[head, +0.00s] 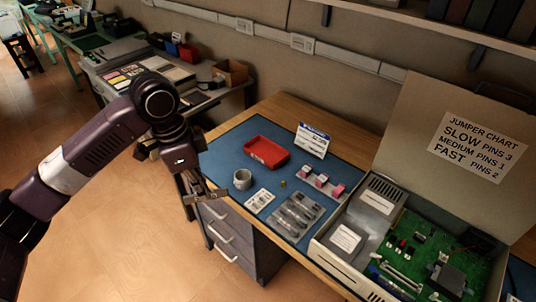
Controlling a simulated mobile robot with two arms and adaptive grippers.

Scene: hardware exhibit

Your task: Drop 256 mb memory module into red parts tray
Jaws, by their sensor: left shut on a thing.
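The red parts tray (266,151) sits on the blue mat near its back left part and looks empty. My left gripper (196,186) is at the left edge of the desk, left of and nearer than the tray. It is shut on a thin, dull strip (208,194), which looks like the memory module; its label cannot be read. The strip is held apart from the tray. My right gripper is not in view.
On the blue mat (228,150) are a grey roll (242,179), a white card (259,200), a clear pack (299,214), pink-marked blocks (322,181) and a standing sign (312,140). An open computer case (347,240) stands at right.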

